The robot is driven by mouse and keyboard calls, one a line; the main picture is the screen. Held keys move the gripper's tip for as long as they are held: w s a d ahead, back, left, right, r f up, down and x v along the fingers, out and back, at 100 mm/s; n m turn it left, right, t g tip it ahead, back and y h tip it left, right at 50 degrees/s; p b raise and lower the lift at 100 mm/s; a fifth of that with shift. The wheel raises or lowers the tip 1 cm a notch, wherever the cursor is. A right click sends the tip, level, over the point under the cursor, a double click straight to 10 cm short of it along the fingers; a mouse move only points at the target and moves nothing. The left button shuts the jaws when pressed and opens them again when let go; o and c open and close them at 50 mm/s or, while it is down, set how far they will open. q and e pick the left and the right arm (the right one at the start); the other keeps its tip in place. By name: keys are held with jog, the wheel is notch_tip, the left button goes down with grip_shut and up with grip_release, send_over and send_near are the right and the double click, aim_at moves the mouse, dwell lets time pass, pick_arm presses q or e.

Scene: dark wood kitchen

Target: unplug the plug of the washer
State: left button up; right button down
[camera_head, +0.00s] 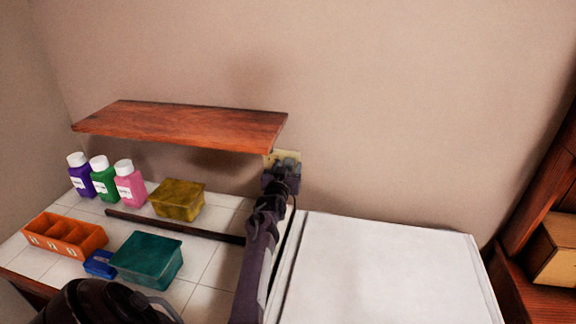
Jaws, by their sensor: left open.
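The washer (385,268) is the white box at the lower right, its flat top facing up. A yellowish wall socket plate (295,156) is on the wall behind it, just beyond the shelf's right end. My left gripper (286,165) is at the end of the dark arm reaching up between the counter and the washer. It is open, with its fingertips in front of the socket plate. The plug cannot be made out clearly there, since the gripper covers most of the plate. A thin dark cord (294,201) shows beside the gripper. My right gripper is not in view.
A wooden shelf (185,122) juts from the wall left of the socket. The tiled counter below holds purple, green and pink bottles (130,187), a yellow box (177,200), a teal box (148,259) and an orange tray (65,236). The washer top is clear.

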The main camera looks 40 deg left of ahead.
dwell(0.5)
pick_arm(q)
grip_shut()
jog(key=p+v, duration=0.5)
jog(key=v, duration=0.1)
dwell(1.2)
dwell(0.5)
jog(key=s+d+r+m+t+h+b, duration=0.1)
jog(key=s+d+r+m+h+b, duration=0.2)
jog(key=s+d, duration=0.85)
jog(key=s+d+m+t+h+b, duration=0.1)
jog(key=s+d+m+h+b, duration=0.35)
jog(key=d, duration=1.65)
jog(key=s+f+n+h+p, duration=0.1)
jog(key=s+f, duration=0.1)
jog(key=s, duration=0.3)
jog(key=shift+s+d+f+n+p, duration=0.25)
jog(key=shift+d+f+n+p, duration=0.05)
jog(key=shift+f+n+p, duration=0.05)
